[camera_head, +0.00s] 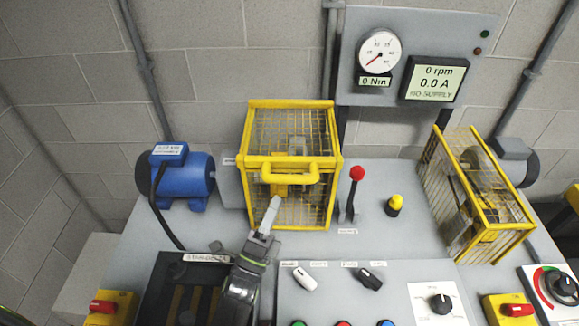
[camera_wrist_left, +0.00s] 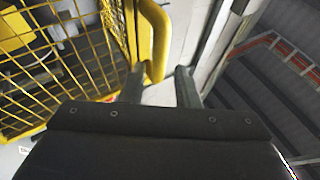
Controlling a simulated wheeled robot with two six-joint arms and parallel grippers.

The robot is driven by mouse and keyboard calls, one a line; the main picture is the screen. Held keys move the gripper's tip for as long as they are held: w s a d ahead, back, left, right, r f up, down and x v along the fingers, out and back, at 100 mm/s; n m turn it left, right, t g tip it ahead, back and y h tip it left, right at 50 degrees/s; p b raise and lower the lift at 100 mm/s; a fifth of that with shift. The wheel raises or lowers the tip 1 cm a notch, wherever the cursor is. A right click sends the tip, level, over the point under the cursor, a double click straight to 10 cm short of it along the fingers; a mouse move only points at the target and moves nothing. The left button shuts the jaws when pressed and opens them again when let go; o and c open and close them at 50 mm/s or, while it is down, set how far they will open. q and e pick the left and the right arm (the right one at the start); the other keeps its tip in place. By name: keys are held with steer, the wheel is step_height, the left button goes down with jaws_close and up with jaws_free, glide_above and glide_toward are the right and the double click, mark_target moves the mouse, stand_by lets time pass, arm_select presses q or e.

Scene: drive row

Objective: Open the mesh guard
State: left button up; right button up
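The yellow mesh guard (camera_head: 247,130) is a closed-looking cage in the middle of the bench, with a yellow bar handle (camera_head: 292,178) across its front. My left gripper (camera_head: 268,215) points up at the guard's front, just below the left part of the handle. In the left wrist view, the guard's mesh (camera_wrist_left: 75,45) fills the left side. The handle (camera_wrist_left: 156,45) ends beside my left gripper's fingers (camera_wrist_left: 160,85). These fingers are apart, with the handle's end seen in the gap between them. I cannot tell whether they touch it. My right gripper is not in view.
A blue motor (camera_head: 185,180) stands left of the guard. A red-knobbed lever (camera_head: 356,185) and a yellow knob (camera_head: 395,204) stand close on its right. A second yellow cage (camera_head: 430,165) stands farther right. A gauge panel (camera_head: 410,30) rises behind.

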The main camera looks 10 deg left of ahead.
arm_select(q)
steer(key=x, duration=0.9)
steer(key=shift+w+p, duration=0.15)
steer(key=shift+p, duration=0.3)
steer(key=shift+r, duration=0.1)
steer(key=shift+c, duration=0.4)
jaws_close()
